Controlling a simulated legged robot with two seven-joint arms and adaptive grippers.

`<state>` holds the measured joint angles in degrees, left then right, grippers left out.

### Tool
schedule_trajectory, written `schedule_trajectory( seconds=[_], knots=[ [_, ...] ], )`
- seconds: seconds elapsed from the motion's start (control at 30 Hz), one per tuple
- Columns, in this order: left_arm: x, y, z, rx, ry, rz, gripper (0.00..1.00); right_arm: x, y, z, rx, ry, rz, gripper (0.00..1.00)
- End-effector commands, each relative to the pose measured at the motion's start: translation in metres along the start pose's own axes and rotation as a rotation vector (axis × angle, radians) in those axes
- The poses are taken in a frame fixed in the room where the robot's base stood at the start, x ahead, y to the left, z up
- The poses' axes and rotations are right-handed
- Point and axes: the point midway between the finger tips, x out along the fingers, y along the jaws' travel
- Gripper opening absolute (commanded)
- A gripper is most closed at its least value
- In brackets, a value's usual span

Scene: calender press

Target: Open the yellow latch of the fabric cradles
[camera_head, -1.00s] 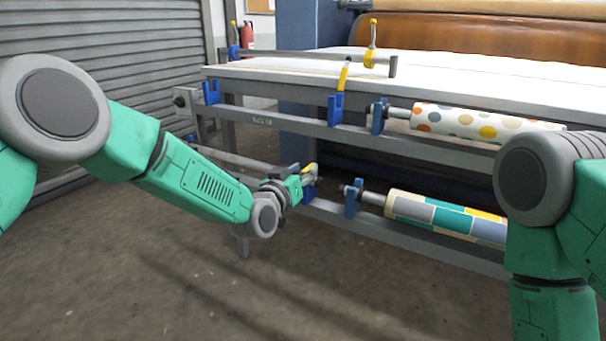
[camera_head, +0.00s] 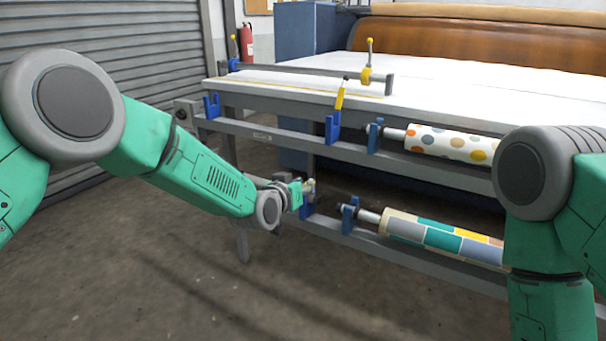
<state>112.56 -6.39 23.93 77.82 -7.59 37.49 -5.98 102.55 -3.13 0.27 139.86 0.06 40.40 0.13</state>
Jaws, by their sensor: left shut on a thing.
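My left gripper (camera_head: 304,188) reaches to the lower rail and is shut at a blue cradle (camera_head: 307,204) there. It is shut on what seems to be that cradle's yellow latch, which the fingers mostly hide. On the upper rail, another blue cradle (camera_head: 332,128) has a yellow latch (camera_head: 341,95) tilted up. At the back, a yellow latch (camera_head: 369,62) stands upright on the rear bar. The dotted fabric roll (camera_head: 450,142) rests on the upper rail and the patchwork roll (camera_head: 440,236) on the lower rail. My right gripper is out of view.
The white press table (camera_head: 450,95) lies behind the rails, with an orange-brown roller (camera_head: 470,42) at the back. A red fire extinguisher (camera_head: 246,42) and a grey shutter (camera_head: 110,50) stand at the left. The front floor is clear.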

Motion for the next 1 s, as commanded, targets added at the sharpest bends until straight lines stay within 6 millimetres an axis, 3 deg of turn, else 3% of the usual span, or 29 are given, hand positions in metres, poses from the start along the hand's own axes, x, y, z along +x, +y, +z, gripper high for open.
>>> schedule_trajectory(
  seconds=[0.03, 0.1, 0.4, 1.0],
  knots=[
    [-0.002, 0.000, -0.011, 0.003, -0.037, -0.009, 0.00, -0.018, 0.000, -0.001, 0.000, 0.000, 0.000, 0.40],
    [-0.001, 0.001, -0.013, 0.007, -0.088, -0.019, 0.00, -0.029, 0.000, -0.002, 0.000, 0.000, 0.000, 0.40],
    [0.004, 0.002, -0.019, 0.019, -0.269, -0.054, 0.00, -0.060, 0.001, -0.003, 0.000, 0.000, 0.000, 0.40],
    [0.007, 0.000, -0.020, 0.024, -0.361, -0.073, 0.00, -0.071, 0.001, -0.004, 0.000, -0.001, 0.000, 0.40]
  ],
)
